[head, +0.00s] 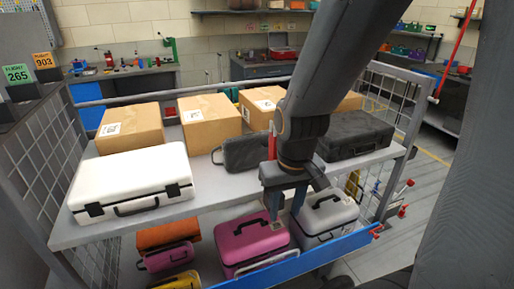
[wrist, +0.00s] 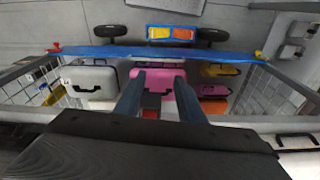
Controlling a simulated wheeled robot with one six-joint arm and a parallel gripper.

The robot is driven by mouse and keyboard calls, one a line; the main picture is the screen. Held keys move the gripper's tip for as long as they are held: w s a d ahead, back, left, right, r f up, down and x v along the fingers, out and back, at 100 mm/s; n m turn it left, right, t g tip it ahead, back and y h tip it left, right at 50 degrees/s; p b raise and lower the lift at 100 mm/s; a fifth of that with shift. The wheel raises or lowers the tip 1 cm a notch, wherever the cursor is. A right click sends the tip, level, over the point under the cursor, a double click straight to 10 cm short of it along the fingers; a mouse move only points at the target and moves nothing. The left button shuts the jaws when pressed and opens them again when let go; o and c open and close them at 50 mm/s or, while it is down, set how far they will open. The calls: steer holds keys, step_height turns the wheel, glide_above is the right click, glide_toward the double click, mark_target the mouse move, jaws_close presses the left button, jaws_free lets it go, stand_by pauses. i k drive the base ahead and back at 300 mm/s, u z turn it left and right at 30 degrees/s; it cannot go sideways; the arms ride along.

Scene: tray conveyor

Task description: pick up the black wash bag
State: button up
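A small black bag-like case (head: 240,154) with a handle stands on the upper deck, between the white case and a larger black case. It best fits the black wash bag, and my arm hides its right part. My gripper (head: 285,222) points down in front of it, over the front of the deck and above the pink and silver cases below. In the wrist view its two fingers (wrist: 157,95) are apart. A small red and dark patch shows between them; I cannot tell what it is. The gripper looks open, and I see nothing clamped in it.
A white case (head: 130,182) and a black case (head: 356,136) flank it, with cardboard boxes (head: 211,122) behind. Below are a pink case (head: 252,243), a silver case (head: 325,219) and an orange case (head: 168,235). A blue rail (head: 300,262) and mesh sides bound the cart.

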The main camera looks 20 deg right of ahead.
mark_target(241, 153)
steer(key=k, duration=0.5)
steer(key=z, duration=1.25)
steer(key=k, duration=1.4)
steer(key=u, duration=1.55)
steer(key=i, duration=1.5)
